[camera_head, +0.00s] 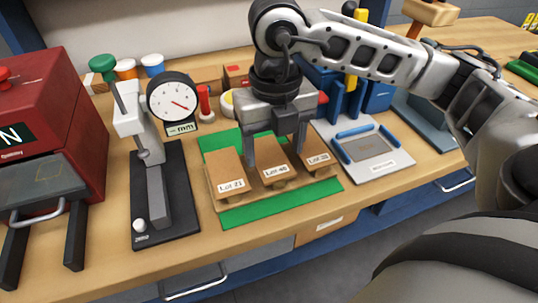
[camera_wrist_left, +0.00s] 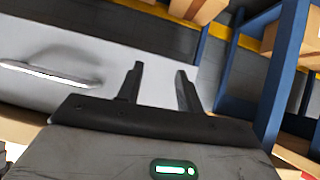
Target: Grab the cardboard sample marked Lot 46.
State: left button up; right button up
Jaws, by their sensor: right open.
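Three brown cardboard samples lie side by side in a tan holder on a green mat (camera_head: 270,211). The Lot 46 sample (camera_head: 279,182) is the middle one, with Lot 21 (camera_head: 228,175) to its left. A third sample (camera_head: 318,167), with a label too small to read surely, is to its right. My right gripper (camera_head: 276,161) is open, pointing down over the middle sample, with its fingers on either side of that sample's back part. I cannot tell whether they touch it. My left gripper (camera_wrist_left: 159,70) is open and empty in the left wrist view.
A dial gauge (camera_head: 172,100) on a dark stand is left of the mat, beside a red machine (camera_head: 50,120). A grey plate with blue bars (camera_head: 367,148) is to the right. Jars and blue bins stand behind.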

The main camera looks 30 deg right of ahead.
aim_at(274, 167)
jog(key=shift+d+f, duration=0.1)
jog(key=shift+f, duration=1.4)
jog(key=shift+f+b, duration=0.2)
jog(key=shift+b, duration=0.2)
jog(key=c, duration=0.7)
